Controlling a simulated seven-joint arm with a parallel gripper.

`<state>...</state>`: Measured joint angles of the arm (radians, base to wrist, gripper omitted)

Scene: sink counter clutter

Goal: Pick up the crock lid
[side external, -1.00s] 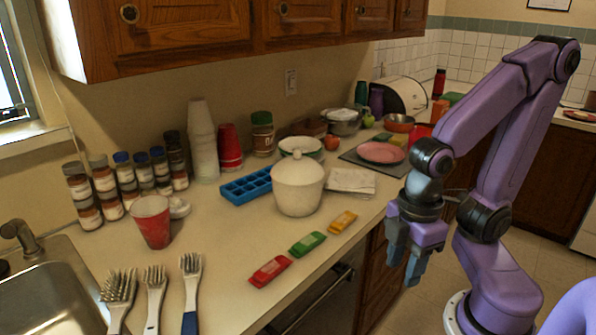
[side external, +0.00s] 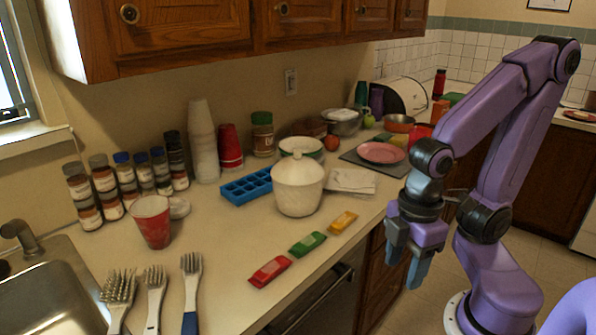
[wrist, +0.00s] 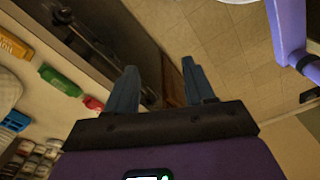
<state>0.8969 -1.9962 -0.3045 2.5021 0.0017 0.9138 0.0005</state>
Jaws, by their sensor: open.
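The white crock (side external: 298,197) stands upright on the counter, near its front edge. Its white lid (side external: 299,168) sits on top with a small knob in the middle. My gripper (side external: 403,272) hangs to the right of the crock, out past the counter's front edge and apart from it. The gripper's blue fingers point down, are open and hold nothing. In the wrist view the gripper (wrist: 160,85) has a wide gap between its fingers, with floor and cabinet front beyond. Part of a pale round thing shows at that view's left edge; I cannot tell if it is the crock.
Red (side external: 270,271), green (side external: 307,244) and yellow (side external: 343,222) packets lie along the front edge. A blue ice tray (side external: 246,186) lies left of the crock, a bowl (side external: 300,146) behind it and a white cloth (side external: 351,181) to its right. Brushes lie near the sink (side external: 50,290).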

